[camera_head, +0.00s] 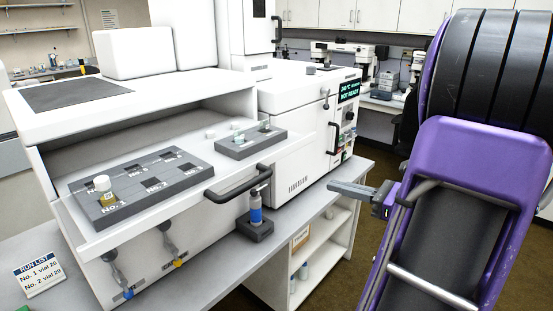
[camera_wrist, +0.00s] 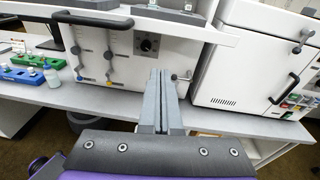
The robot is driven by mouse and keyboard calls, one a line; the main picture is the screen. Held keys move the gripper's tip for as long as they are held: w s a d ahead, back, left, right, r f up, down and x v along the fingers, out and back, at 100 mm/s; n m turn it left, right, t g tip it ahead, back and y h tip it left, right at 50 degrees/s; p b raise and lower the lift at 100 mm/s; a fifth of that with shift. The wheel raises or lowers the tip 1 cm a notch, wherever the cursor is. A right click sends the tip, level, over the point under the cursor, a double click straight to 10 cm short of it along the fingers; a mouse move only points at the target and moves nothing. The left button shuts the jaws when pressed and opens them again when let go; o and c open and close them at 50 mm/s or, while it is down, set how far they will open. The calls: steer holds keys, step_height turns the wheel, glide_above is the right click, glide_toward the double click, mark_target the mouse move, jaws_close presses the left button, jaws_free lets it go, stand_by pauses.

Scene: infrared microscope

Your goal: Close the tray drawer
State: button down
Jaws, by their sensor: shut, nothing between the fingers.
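The tray drawer (camera_head: 150,224) stands pulled out of the white instrument, with a black bar handle (camera_head: 240,184) on its front. On it lies a grey numbered tray (camera_head: 190,170) with a white-capped vial (camera_head: 104,190) at No. 1. My gripper (camera_head: 336,187) is shut and empty, to the right of the handle and apart from it. In the wrist view my gripper's fingers (camera_wrist: 157,74) point at the instrument's front. The drawer's edge (camera_wrist: 205,32) and dark handle (camera_wrist: 176,14) show above the fingertips there.
A blue-labelled vial (camera_head: 256,208) stands in a dark holder below the handle. A smaller grey block (camera_head: 252,144) holds glass pieces on the drawer. A white oven-like unit (camera_head: 295,120) stands right of the drawer.

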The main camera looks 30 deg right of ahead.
steer(key=w+a+r+m+t, duration=0.1)
steer(key=w+a, duration=0.3)
steer(key=w, duration=0.9)
steer(key=shift+a+r+t+h, duration=0.15)
steer(key=shift+a+t+h, duration=0.05)
steer(key=shift+t+h, duration=0.1)
steer(key=b+x, duration=0.2)
steer(key=x, duration=1.9)
steer(key=shift+w+a, duration=0.2)
steer(key=shift+w, duration=0.05)
steer(key=shift+w+a, duration=0.1)
steer(key=shift+w, duration=0.25)
steer(key=shift+a+r, duration=0.1)
steer(key=shift+r, duration=0.15)
steer(key=shift+f, duration=0.1)
